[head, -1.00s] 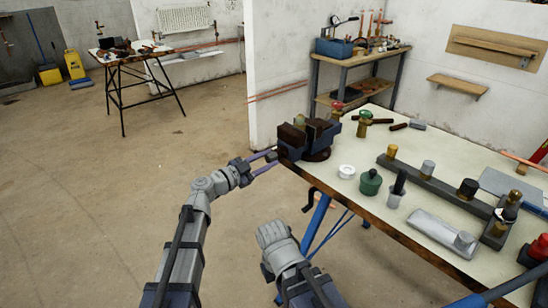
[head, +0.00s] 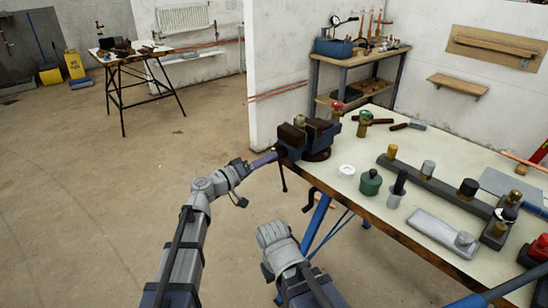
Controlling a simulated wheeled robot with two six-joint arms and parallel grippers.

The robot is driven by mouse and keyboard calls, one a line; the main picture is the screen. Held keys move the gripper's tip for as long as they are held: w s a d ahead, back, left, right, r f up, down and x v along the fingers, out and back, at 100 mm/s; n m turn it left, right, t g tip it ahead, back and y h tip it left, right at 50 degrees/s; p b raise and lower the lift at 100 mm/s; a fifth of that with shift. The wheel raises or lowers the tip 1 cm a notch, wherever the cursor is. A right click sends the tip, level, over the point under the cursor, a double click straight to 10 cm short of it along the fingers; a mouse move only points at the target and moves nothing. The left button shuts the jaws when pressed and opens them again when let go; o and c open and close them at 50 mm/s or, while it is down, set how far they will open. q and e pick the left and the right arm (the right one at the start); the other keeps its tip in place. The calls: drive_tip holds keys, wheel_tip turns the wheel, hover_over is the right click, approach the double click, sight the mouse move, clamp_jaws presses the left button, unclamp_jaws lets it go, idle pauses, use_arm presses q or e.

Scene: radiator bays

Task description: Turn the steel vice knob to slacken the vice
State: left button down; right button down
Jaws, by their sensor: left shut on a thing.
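The dark blue vice (head: 318,138) with brown jaw blocks stands at the near left corner of the workbench. My left gripper (head: 272,157) reaches its left end, with the purple fingers together, shut on the knob at the screw end. The knob itself is mostly hidden by the fingers. A thin dark bar (head: 284,178) hangs down from that end of the vice, slightly tilted. My right arm shows at the bottom centre, in front of the bench, but its gripper fingers do not show.
A shelf unit (head: 365,65) stands behind. The floor left of the bench is clear.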

use_arm(q)
drive_tip(key=n, duration=0.9)
drive_tip(key=shift+w, duration=0.1)
drive_tip(key=c, duration=0.7)
unclamp_jaws()
drive_tip(key=shift+d, duration=0.15)
drive_tip(key=m, duration=2.9)
drive_tip(key=shift+m, duration=0.3)
